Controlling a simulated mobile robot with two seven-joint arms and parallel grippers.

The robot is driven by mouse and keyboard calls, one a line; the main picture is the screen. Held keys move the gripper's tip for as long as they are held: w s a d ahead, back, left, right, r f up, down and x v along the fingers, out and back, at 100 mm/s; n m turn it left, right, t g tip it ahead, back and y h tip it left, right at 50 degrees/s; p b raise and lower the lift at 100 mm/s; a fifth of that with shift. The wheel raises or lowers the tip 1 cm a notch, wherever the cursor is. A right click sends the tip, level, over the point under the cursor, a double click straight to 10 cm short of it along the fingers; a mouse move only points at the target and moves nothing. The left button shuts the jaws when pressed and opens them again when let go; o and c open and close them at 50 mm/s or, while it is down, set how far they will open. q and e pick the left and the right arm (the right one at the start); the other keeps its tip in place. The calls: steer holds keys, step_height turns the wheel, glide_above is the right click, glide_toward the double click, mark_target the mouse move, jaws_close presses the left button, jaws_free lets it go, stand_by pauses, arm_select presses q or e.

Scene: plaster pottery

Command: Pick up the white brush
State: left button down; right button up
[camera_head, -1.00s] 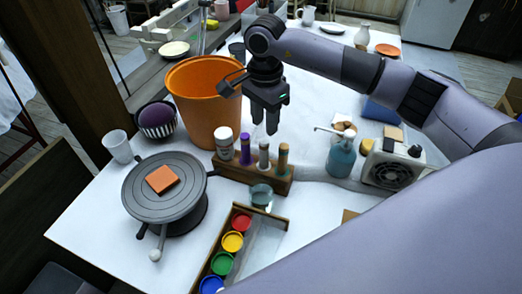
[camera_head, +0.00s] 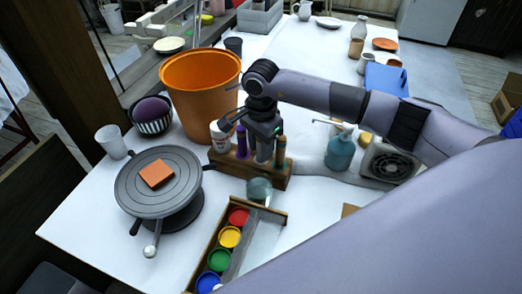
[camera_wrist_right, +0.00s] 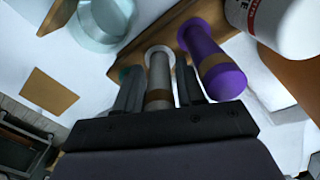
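The white brush (camera_head: 263,153) stands upright in a wooden holder (camera_head: 238,173), between a purple-handled brush (camera_head: 241,142) and a teal one (camera_head: 281,150). My right gripper (camera_head: 264,146) points down over it. In the right wrist view, the white brush (camera_wrist_right: 159,70) shows a pale handle with a tan band. The right gripper's fingers (camera_wrist_right: 160,92) stand on both sides of it, apart, with narrow gaps seeming to show. The purple brush (camera_wrist_right: 212,60) is close beside one finger. The brush's lower end is hidden in the holder. My left gripper is not in view.
A white bottle (camera_head: 220,137) stands at the holder's left end, with an orange bucket (camera_head: 200,85) behind. A glass jar (camera_head: 259,190) and paint tray (camera_head: 230,240) are in front. A teal pump bottle (camera_head: 340,150) stands right. A turntable (camera_head: 130,190) is left.

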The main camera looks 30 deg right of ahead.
steer(key=shift+c, duration=0.3)
jaws_close()
steer(key=shift+r, duration=0.2)
step_height(320, 180, up, 20)
steer(key=b, duration=0.1)
steer(key=shift+f+b, duration=0.15)
steer(key=shift+b, duration=0.25)
